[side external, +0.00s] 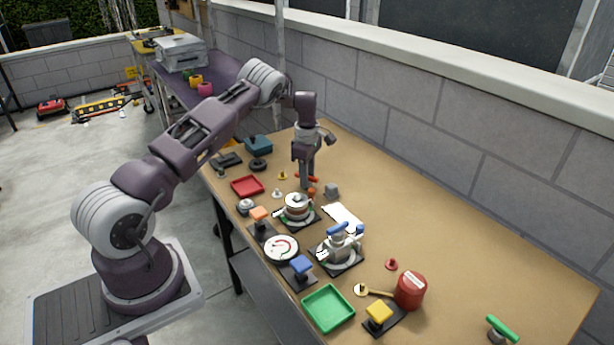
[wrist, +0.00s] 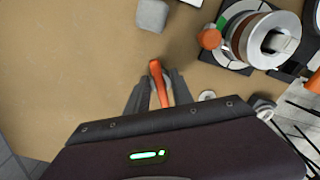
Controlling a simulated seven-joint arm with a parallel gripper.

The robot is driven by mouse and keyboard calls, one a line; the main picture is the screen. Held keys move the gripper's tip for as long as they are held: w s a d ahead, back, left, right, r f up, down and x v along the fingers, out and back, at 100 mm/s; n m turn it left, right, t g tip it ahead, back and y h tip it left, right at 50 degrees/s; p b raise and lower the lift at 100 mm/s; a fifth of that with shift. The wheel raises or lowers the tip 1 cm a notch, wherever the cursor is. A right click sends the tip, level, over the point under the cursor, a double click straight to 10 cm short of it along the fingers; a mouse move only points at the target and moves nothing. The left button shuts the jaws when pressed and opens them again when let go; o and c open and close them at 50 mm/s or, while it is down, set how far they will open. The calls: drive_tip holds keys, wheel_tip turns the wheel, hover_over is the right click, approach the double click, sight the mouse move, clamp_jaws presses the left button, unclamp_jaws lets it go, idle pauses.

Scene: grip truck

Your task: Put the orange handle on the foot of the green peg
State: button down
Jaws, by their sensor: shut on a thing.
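The orange handle (wrist: 158,82) is a slim orange bar between the fingers of my gripper (wrist: 155,88) in the wrist view. In the side external view my gripper (side external: 306,184) points down over the table, with orange of the handle (side external: 315,179) showing beside its fingers. A round fixture (side external: 297,207) stands close by, toward the camera. It has a green part (side external: 279,215) on its left, and a green part (wrist: 235,14) also shows in the wrist view. I cannot tell whether this is the green peg; its foot is not clear.
An orange knob (wrist: 209,39) sits by the fixture. A grey block (wrist: 152,14) lies near my gripper. A blue-handled valve (side external: 340,240), a green tray (side external: 328,308), a red can (side external: 410,291) and a green-handled piece (side external: 502,329) stand farther along. The table's wall side is clear.

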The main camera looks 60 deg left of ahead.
drive_tip(key=shift+f, duration=0.15)
drive_tip(key=c, duration=0.7)
unclamp_jaws()
drive_tip(key=shift+r, duration=3.75)
